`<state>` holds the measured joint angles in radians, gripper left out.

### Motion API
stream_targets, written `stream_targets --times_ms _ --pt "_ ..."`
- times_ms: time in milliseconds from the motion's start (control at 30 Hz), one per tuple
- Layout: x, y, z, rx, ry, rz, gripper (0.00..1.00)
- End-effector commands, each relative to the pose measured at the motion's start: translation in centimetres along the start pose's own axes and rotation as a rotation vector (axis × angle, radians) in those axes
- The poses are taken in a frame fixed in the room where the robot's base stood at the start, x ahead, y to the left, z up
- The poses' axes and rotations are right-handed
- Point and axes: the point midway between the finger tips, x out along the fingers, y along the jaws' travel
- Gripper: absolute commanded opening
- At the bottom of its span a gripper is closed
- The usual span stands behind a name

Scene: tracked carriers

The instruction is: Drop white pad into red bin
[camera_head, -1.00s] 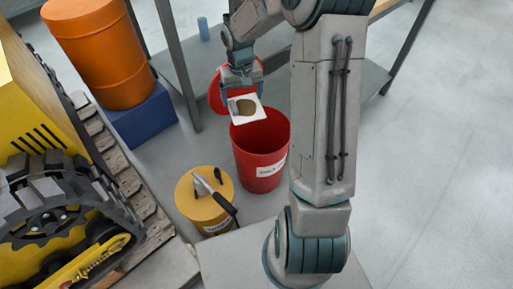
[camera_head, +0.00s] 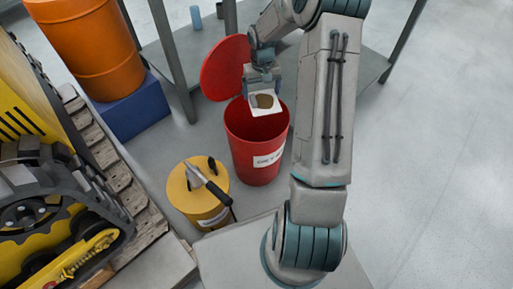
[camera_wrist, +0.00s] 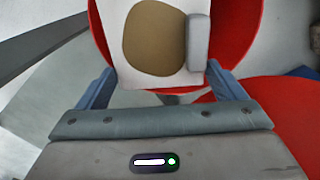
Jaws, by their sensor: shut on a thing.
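The white pad (camera_head: 274,110), with a brown round patch on it, is held in my gripper (camera_head: 262,88). My gripper is shut on the pad. The red bin (camera_head: 256,160) stands open on the floor, with a white label on its front. The pad is above the bin's mouth, toward its right and far side. The bin's red round lid (camera_head: 224,68) stands raised behind it. In the wrist view, red bin (camera_wrist: 247,30) surface shows around the pad.
A yellow can (camera_head: 195,205) with a grey tool on top stands left of the bin. An orange drum (camera_head: 85,50) sits on a blue block (camera_head: 135,110). A grey table (camera_head: 200,50) is behind, a yellow tracked machine (camera_head: 40,200) at left. Floor at right is clear.

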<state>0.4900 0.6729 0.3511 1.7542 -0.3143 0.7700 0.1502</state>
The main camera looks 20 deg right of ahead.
Motion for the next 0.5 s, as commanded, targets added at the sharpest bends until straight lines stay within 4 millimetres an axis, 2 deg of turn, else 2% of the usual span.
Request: stream_targets --times_ms 67,333,367,500 --pt "0.66 0.00 0.00 0.000 0.000 0.000 0.65" --pt "0.60 -0.02 0.00 0.001 0.000 0.000 0.65" --pt "0.59 -0.02 0.00 0.001 0.000 0.000 0.98" --pt "0.59 -0.02 0.00 0.001 0.000 -0.001 1.00"
